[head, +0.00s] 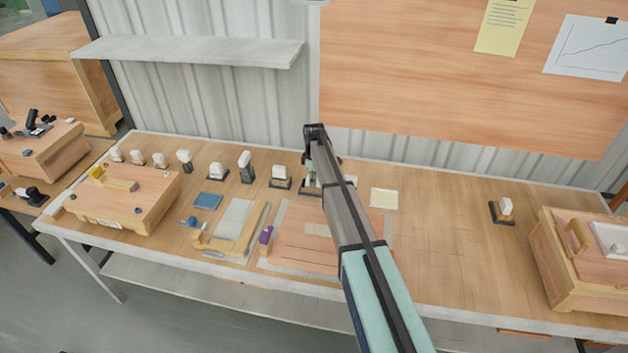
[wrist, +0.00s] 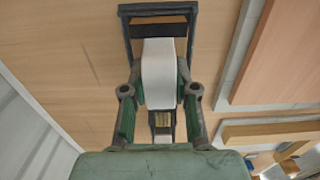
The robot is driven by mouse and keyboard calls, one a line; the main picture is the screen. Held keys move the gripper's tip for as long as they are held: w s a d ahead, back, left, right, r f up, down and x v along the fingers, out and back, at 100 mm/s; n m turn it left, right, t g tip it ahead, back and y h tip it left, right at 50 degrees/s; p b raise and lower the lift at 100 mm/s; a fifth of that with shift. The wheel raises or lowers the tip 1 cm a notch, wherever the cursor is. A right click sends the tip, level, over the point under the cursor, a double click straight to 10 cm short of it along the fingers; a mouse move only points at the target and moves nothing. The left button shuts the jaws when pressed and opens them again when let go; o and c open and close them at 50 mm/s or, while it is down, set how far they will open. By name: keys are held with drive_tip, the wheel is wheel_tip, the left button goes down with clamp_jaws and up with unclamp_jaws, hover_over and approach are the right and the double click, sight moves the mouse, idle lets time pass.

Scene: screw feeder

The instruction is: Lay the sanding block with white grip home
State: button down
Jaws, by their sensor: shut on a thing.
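The sanding block with white grip (wrist: 158,72) is between my gripper's (wrist: 159,95) two fingers in the wrist view, and they are shut on it. A dark rectangular frame (wrist: 126,45) shows just beyond the white grip, over the wood tabletop. I cannot tell whether the frame is part of the block or a separate holder. In the head view my gripper (head: 310,168) is low over the back middle of the bench, and my arm hides most of the held block. Its exact height over the table is unclear.
Similar white-gripped blocks stand left of my gripper, including one close by (head: 280,176); another (head: 503,210) stands far right. A grey-edged wooden board (head: 290,235) lies in front, and a pale yellow square (head: 384,198) lies to the right. The bench (head: 440,225) right of my arm is mostly clear.

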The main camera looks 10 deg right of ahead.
drive_tip(key=shift+f, duration=0.1)
drive_tip(key=c, duration=0.8)
unclamp_jaws()
wheel_tip(320, 180, up, 12)
